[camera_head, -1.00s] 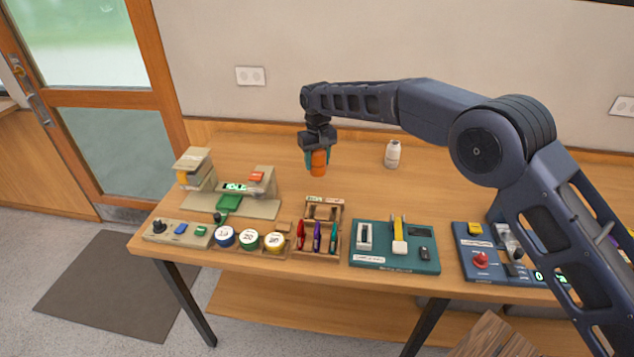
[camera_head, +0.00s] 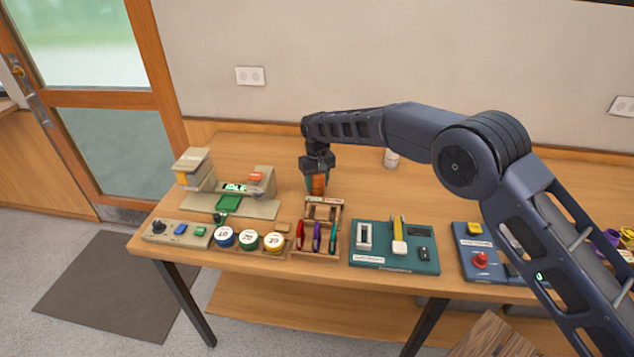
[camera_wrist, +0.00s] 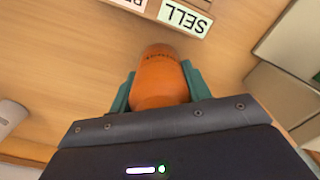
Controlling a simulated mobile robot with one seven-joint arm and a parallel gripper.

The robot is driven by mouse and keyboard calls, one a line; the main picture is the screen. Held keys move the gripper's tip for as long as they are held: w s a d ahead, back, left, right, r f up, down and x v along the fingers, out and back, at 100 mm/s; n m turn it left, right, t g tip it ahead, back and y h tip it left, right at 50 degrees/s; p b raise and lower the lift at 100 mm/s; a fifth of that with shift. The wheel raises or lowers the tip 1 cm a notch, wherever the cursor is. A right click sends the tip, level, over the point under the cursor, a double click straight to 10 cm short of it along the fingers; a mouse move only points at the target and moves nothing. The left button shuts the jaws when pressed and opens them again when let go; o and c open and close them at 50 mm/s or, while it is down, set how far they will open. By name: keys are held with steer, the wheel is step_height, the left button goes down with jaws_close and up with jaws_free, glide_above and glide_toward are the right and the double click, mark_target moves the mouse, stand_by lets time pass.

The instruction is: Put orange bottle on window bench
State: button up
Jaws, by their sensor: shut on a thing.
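The orange bottle (camera_head: 318,184) is between the fingers of my gripper (camera_head: 317,182), over the wooden table behind the small pen rack. In the wrist view the orange bottle (camera_wrist: 160,78) sits between the two green fingers of my gripper (camera_wrist: 158,92), which are shut on it. I cannot tell whether its base touches the table. No window bench can be made out for sure in these views.
The wooden table (camera_head: 350,190) holds a beige scale-like device (camera_head: 235,195), the pen rack (camera_head: 318,235), a teal board (camera_head: 394,247) and a blue board (camera_head: 485,255). A white bottle (camera_head: 391,158) stands behind, right of my gripper. A door is at left.

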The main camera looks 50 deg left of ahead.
steer(key=shift+f, duration=0.15)
steer(key=o, duration=1.1)
step_height(320, 180, up, 12)
steer(key=shift+r, duration=0.1)
steer(key=shift+r, duration=0.1)
